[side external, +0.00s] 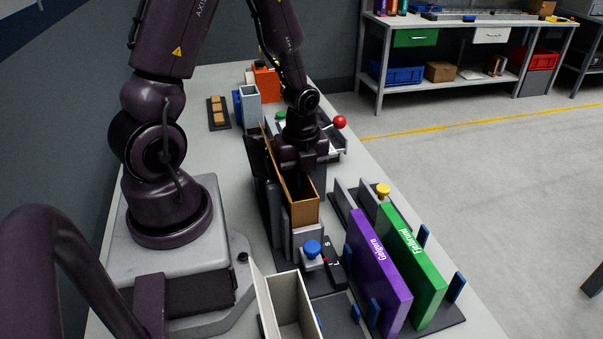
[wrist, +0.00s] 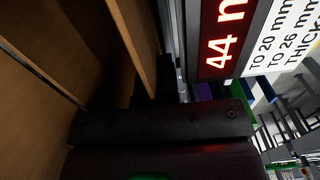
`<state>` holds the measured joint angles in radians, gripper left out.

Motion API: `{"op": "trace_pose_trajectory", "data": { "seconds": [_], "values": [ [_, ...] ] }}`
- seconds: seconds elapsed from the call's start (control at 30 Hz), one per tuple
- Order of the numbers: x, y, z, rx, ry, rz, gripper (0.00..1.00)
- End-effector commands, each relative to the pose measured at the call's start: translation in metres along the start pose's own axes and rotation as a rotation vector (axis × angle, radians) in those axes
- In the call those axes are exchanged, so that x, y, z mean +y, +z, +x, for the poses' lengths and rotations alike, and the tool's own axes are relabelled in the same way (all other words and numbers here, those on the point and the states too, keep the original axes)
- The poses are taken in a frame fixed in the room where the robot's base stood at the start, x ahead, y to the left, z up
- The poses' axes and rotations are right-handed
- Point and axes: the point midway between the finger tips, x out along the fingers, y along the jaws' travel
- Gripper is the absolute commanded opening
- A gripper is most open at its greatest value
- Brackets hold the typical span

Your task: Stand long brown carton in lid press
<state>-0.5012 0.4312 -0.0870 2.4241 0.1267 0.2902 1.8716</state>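The long brown carton (side external: 305,211) is open at the top and stands upright in the side view, between a tall dark panel on its left and grey blocks at its near end. Its brown walls (wrist: 135,45) fill the left of the wrist view. My gripper (side external: 302,172) is low over the carton's far part, pointing down. In the wrist view my gripper (wrist: 158,92) has dark fingers close against one carton wall. Their gap is mostly in shadow, so I cannot tell whether they press on it. A red-ball lever (side external: 339,122), possibly the lid press, stands behind my gripper, partly hidden.
A blue-knobbed fixture (side external: 312,249) and an open pale box (side external: 285,300) are in front. Purple (side external: 378,270) and green (side external: 412,255) boxes stand right, beside a yellow-knobbed fixture (side external: 383,190). A red-lit display (wrist: 222,35) is close to my fingers. An orange block (side external: 266,83) is far back.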

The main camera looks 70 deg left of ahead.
Motion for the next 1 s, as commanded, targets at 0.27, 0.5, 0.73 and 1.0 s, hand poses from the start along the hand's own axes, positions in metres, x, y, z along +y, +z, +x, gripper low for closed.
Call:
{"op": "trace_pose_trajectory", "data": {
  "seconds": [0.27, 0.5, 0.73, 1.0],
  "values": [
    [0.0, 0.0001, -0.0002, 0.0, 0.0, 0.0, 0.05],
    [0.0, 0.0001, -0.0002, 0.0, 0.0, 0.0, 0.33],
    [0.0001, 0.0001, -0.0002, 0.0, 0.0, 0.0, 0.54],
    [-0.0002, 0.0003, -0.0021, 0.0, -0.001, 0.0, 0.54]
  ]
}}
